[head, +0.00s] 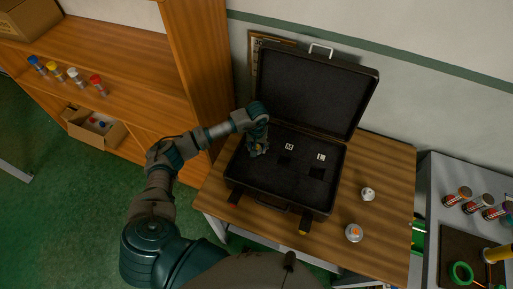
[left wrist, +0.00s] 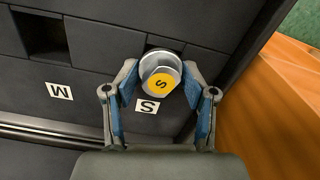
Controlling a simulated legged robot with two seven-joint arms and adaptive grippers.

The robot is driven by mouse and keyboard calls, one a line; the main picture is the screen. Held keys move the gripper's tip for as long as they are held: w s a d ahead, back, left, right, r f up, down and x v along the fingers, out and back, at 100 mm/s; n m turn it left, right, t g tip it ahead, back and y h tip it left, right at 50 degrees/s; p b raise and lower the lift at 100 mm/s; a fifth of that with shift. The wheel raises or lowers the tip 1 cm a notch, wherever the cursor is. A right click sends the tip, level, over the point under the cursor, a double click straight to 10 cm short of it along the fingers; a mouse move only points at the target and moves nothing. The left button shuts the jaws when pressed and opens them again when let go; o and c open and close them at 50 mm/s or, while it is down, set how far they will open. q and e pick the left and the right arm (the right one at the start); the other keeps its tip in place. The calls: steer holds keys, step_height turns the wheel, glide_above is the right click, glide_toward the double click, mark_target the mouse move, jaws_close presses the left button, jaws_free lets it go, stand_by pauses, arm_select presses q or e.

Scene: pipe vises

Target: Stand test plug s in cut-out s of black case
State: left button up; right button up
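The black case (head: 243,182) lies open on the wooden table, its lid leaning back. In the left wrist view, plug s (left wrist: 162,80) is a silver cylinder with a yellow face marked S. It is at cut-out s (left wrist: 162,41), whose dark edge shows just beyond it; how deep it sits is hidden. The S label (left wrist: 147,105) is beside it. My left gripper (left wrist: 161,75) has its blue-padded fingers closed on both sides of the plug. In the head view the left gripper (head: 257,149) is low over the case's left part. My right gripper is not in view.
An empty cut-out (left wrist: 42,35) is by the M label (left wrist: 59,91); another (head: 316,173) is by the L label (head: 321,157). Two round plugs (head: 368,194) (head: 353,232) stand on the table (head: 389,165) right of the case. A shelf (head: 130,75) is at left.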

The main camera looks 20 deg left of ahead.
arm_select(q)
steer(key=shift+o, duration=0.7)
steer(key=shift+s+d+f, duration=0.1)
steer(key=shift+s+f, duration=0.2)
steer(key=shift+f, duration=0.45)
steer(key=shift+w+f+g, duration=0.1)
steer(key=shift+w+g, duration=0.15)
steer(key=shift+g, duration=0.05)
steer(key=shift+r, duration=0.25)
steer(key=shift+r+p, duration=0.45)
steer(key=shift+p, duration=0.1)
steer(key=shift+r+p, duration=0.45)
steer(key=shift+p, duration=0.15)
step_height(320, 180, up, 12)
steer(key=b, duration=0.3)
steer(key=shift+w+f, duration=0.15)
